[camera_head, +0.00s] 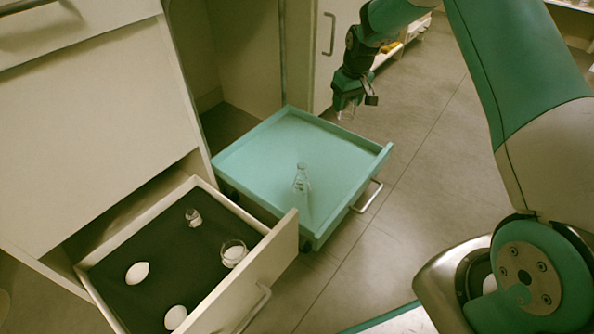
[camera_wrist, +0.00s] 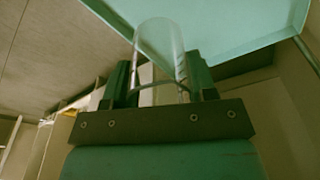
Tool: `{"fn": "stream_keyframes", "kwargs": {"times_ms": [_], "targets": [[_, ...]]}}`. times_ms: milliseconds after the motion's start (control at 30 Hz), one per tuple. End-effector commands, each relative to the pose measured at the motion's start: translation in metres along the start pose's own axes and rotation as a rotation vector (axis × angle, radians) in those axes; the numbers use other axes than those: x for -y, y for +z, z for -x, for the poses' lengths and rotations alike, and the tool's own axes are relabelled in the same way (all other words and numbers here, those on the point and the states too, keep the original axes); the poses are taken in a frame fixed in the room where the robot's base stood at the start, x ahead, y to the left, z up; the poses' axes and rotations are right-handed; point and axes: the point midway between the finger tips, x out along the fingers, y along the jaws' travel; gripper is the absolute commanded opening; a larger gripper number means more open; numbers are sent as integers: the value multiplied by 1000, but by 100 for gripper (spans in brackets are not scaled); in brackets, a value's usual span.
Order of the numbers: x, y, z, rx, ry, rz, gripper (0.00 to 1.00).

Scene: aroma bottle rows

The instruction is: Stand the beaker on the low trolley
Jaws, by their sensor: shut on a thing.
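My gripper (camera_head: 347,101) hangs above the far right edge of the teal low trolley (camera_head: 262,150). In the wrist view my gripper (camera_wrist: 160,82) is shut on the beaker (camera_wrist: 159,44), a clear glass cylinder between the two fingers. In the head view the beaker is barely visible below the fingertips. It appears held in the air, apart from the trolley top. The trolley top also fills the upper part of the wrist view (camera_wrist: 225,25).
A clear conical flask (camera_head: 301,180) stands on the trolley near its front. An open drawer (camera_head: 262,262) at the lower left holds a small glass vessel (camera_head: 193,217), a round glass dish (camera_head: 234,254) and two white rounded objects (camera_head: 137,272). The trolley's back and left are clear.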

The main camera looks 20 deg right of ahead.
Motion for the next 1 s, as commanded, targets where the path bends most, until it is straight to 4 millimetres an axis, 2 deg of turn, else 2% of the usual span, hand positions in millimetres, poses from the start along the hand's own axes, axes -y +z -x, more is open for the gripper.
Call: {"fn": "stream_keyframes", "kwargs": {"times_ms": [33,133,267,700,833,1000], "targets": [[-9,-8,-12,-3,0,11,29],[-19,-19,-17,-2,-1,30,29],[-23,-22,-30,0,-2,40,29],[-23,-5,-148,-1,-2,42,29],[-23,-2,-167,-3,-1,43,29],[-23,-2,-176,-4,-1,42,29]]}}
